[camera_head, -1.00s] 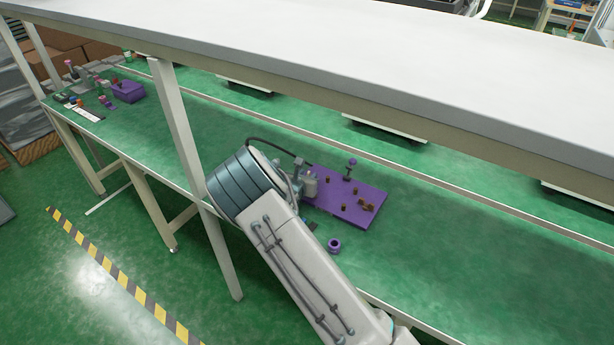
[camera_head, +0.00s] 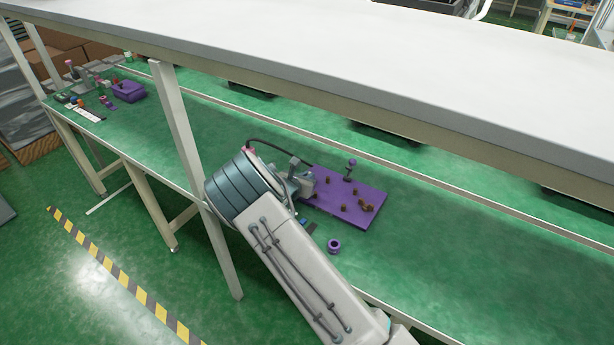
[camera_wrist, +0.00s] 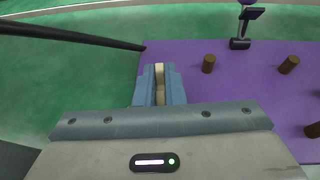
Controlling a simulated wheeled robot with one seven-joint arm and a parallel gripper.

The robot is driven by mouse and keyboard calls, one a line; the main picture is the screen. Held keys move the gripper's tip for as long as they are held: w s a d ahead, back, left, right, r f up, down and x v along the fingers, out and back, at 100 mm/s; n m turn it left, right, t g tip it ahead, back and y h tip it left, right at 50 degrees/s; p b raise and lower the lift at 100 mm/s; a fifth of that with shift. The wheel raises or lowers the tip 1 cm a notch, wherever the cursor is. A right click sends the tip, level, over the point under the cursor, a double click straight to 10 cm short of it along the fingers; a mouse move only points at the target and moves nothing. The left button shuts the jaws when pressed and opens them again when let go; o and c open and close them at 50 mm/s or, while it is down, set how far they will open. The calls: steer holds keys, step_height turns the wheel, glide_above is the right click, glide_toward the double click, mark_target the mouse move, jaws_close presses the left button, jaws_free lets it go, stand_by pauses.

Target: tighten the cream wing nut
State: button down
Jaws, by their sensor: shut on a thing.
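In the wrist view the blue-grey fingers of my gripper (camera_wrist: 159,88) are shut on a narrow cream part, the cream wing nut (camera_wrist: 159,72), which shows as a thin strip between them. They sit over the left part of the purple board (camera_wrist: 225,92). Whatever is under the wing nut is hidden by the fingers. In the head view the purple board (camera_head: 345,208) lies on the green bench, and my wrist covers its left end. My fingertips and the wing nut cannot be made out there.
Several brown pegs (camera_wrist: 209,64) stand on the board to the right of my gripper. A dark upright post with a purple top (camera_head: 351,168) stands at the board's back edge. A purple ring (camera_head: 334,245) lies in front. The bench to the right is clear; a shelf overhangs above.

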stand_by(0.4)
steer(key=c, duration=1.5)
jaws_free()
steer(key=shift+s, duration=0.1)
steer(key=b+v, duration=0.1)
steer(key=v, duration=1.2)
steer(key=shift+s+a+r, duration=0.2)
steer(key=shift+a, duration=0.05)
